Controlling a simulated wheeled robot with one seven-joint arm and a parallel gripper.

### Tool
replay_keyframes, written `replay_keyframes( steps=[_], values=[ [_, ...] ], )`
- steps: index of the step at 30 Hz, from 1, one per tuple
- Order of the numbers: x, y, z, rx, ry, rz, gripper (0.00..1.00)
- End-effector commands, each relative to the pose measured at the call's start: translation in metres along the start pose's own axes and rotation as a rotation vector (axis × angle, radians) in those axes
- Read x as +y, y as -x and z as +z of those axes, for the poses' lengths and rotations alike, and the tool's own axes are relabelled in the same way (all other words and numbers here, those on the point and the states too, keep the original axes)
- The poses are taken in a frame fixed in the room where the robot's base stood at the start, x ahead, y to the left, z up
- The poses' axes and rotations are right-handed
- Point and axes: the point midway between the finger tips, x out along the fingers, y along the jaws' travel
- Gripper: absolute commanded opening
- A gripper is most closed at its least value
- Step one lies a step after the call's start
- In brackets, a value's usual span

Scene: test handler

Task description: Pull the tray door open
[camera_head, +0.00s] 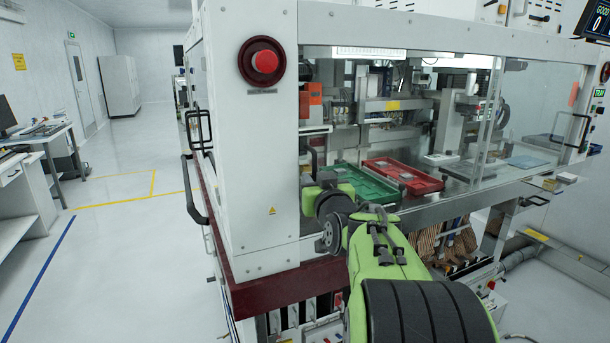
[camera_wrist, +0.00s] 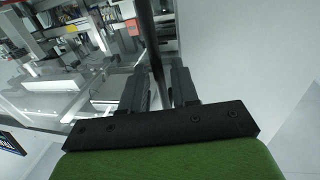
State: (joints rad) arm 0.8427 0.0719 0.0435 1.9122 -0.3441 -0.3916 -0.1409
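The tray door (camera_head: 490,115) is a clear glass panel on the front of the white machine and looks closed. A dark handle (camera_head: 312,160) stands at its left side in the head view. In the wrist view the handle is a dark bar (camera_wrist: 152,40) running down between my gripper's two black fingers. My gripper (camera_wrist: 160,85) is open around the bar, with a small gap showing beside it. In the head view my green arm reaches to the handle, and the wrist hides the fingertips.
Behind the glass lie a green tray (camera_head: 352,192) and a red tray (camera_head: 403,176). A white machine column with a red emergency button (camera_head: 265,62) stands left of the handle. A second handle (camera_head: 572,130) is at the far right. Open floor (camera_head: 130,215) lies to the left.

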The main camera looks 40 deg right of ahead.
Motion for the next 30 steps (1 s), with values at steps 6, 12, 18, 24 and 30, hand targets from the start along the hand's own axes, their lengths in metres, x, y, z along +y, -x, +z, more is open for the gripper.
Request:
replay_keyframes(
  steps=[6, 12, 18, 24, 30],
  values=[
    [-0.0005, -0.0145, 0.0004, -0.001, -0.001, -0.001, 0.29],
    [-0.0004, -0.0141, 0.0007, -0.001, 0.0, 0.0, 0.25],
    [-0.0003, -0.0139, 0.0008, -0.001, 0.0, 0.0, 0.0],
    [-0.0004, -0.0138, 0.0009, -0.002, -0.001, 0.0, 0.0],
    [0.0022, -0.0143, 0.0014, -0.002, 0.0, 0.001, 0.0]
  ],
)
